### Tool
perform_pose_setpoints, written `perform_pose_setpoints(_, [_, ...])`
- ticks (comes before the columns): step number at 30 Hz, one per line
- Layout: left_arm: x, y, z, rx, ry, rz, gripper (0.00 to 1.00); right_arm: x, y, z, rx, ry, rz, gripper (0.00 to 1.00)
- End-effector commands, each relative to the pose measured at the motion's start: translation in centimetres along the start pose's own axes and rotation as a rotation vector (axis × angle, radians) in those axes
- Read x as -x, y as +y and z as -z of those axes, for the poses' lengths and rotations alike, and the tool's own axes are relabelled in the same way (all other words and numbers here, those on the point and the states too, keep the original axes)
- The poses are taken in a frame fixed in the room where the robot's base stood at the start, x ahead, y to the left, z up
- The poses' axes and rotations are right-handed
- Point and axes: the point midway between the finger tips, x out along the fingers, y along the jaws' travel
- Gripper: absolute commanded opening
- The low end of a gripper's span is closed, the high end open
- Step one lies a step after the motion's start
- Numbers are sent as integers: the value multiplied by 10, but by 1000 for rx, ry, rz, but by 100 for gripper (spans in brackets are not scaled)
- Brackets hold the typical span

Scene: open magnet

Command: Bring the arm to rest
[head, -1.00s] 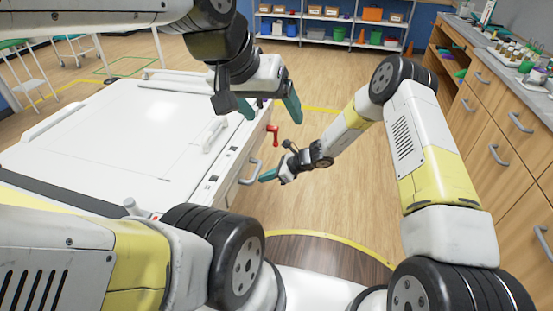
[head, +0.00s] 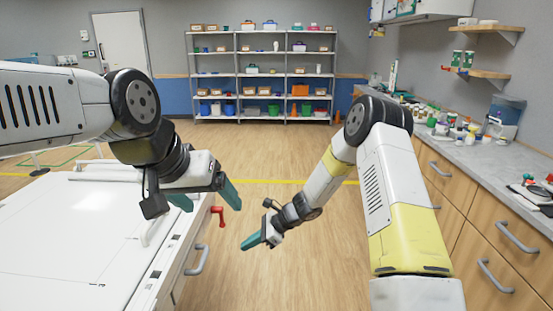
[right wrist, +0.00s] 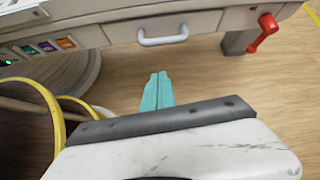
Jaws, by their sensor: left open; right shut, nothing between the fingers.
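My left gripper (head: 208,198) is in the head view at centre left, with its teal fingers spread apart and nothing between them. It hangs over the right edge of the white machine (head: 75,240). My right gripper (head: 246,244) is lower and further right in the head view, reaching left over the floor. Its teal fingers are closed together and empty. In the right wrist view the closed fingers (right wrist: 157,92) point at the side of the machine, below its grey handle (right wrist: 163,36), apart from it.
A red lever (head: 217,215) and a grey handle (head: 196,260) stick out from the machine's side. A wooden counter with drawers (head: 490,225) runs along the right. Shelves (head: 262,75) stand at the back. The floor between is clear. Cables (right wrist: 48,110) show in the right wrist view.

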Motion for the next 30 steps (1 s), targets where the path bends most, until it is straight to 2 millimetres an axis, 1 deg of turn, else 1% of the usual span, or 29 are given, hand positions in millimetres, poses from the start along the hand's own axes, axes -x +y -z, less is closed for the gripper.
perform_pose_setpoints(1, [0, 0, 0, 0, 0, 0, 80, 22, -4, -14, 72, 14, 9, 0])
perform_pose_setpoints(2, [0, 0, 0, 0, 0, 0, 80, 34, -4, -21, 119, 25, 10, 0])
perform_pose_setpoints(3, [0, 0, 0, 0, 0, 0, 80, 52, -3, -32, 187, 41, 10, 0])
perform_pose_setpoints(7, [0, 0, 0, 0, 0, 0, 80, 112, 7, -62, 411, 104, 7, 0])
perform_pose_setpoints(8, [0, 0, 0, 0, 0, 0, 80, 125, 11, -68, 462, 120, 5, 0])
perform_pose_setpoints(9, [0, 0, 0, 0, 0, 0, 80, 142, 16, -76, 527, 143, 3, 0])
perform_pose_setpoints(11, [0, 0, 0, 0, 0, 0, 80, 168, 26, -87, 624, 178, -1, 0])
perform_pose_setpoints(12, [0, 0, 0, 0, 0, 0, 80, 184, 32, -94, 688, 204, -4, 0])
perform_pose_setpoints(14, [0, 0, 0, 0, 0, 0, 80, 209, 44, -102, 779, 244, -9, 0])
perform_pose_setpoints(15, [0, 0, 0, 0, 0, 0, 80, 224, 52, -108, 839, 272, -14, 0])
perform_pose_setpoints(17, [0, 0, 0, 0, 0, 0, 80, 247, 66, -115, 928, 315, -21, 0])
perform_pose_setpoints(18, [0, 0, 0, 0, 0, 0, 80, 261, 76, -118, 983, 345, -27, 0])
perform_pose_setpoints(20, [0, 0, 0, 0, 0, 0, 80, 282, 90, -123, 1066, 393, -37, 0])
perform_pose_setpoints(21, [0, 0, 0, 0, 0, 0, 80, 296, 101, -125, 1120, 426, -43, 0])
perform_pose_setpoints(23, [0, 0, 0, 0, 0, 0, 80, 315, 117, -128, 1198, 477, -56, 0])
perform_pose_setpoints(27, [0, 0, 0, 0, 0, 0, 80, 356, 156, -129, 1364, 604, -87, 0])
perform_pose_setpoints(30, [0, 0, 0, 0, 0, 0, 80, 380, 183, -126, 1469, 696, -116, 0])
